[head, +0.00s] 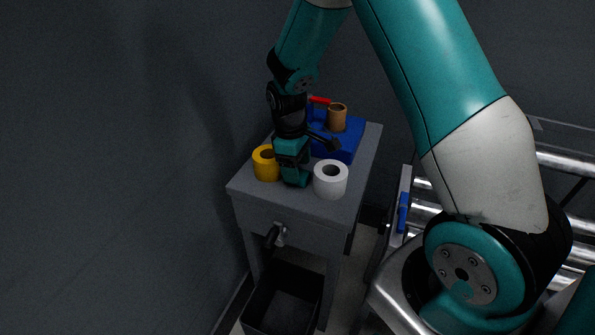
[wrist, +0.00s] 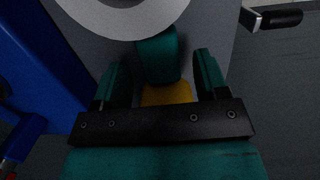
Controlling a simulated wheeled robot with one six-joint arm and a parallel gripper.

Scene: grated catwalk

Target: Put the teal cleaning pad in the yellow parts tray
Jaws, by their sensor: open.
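My gripper (head: 293,178) points down over the grey cabinet top, between a yellow round piece and a white roll. In the wrist view its two teal fingers (wrist: 167,82) are apart. The teal cleaning pad (wrist: 158,57) shows as a block between and just beyond them, near the white roll; I cannot tell whether they touch it. In the head view I cannot separate the pad from the teal gripper. A yellow patch (wrist: 166,94) shows between the fingers, mostly hidden. I see no clear yellow parts tray; the yellow piece (head: 265,163) looks like a hollow roll.
The white roll (head: 331,179) stands close on the right. A blue bin (head: 350,146) behind holds a brown tube (head: 337,117) and something red. The grey cabinet (head: 300,212) has a front handle (head: 275,236), with a dark box (head: 283,300) below. Metal rollers lie right.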

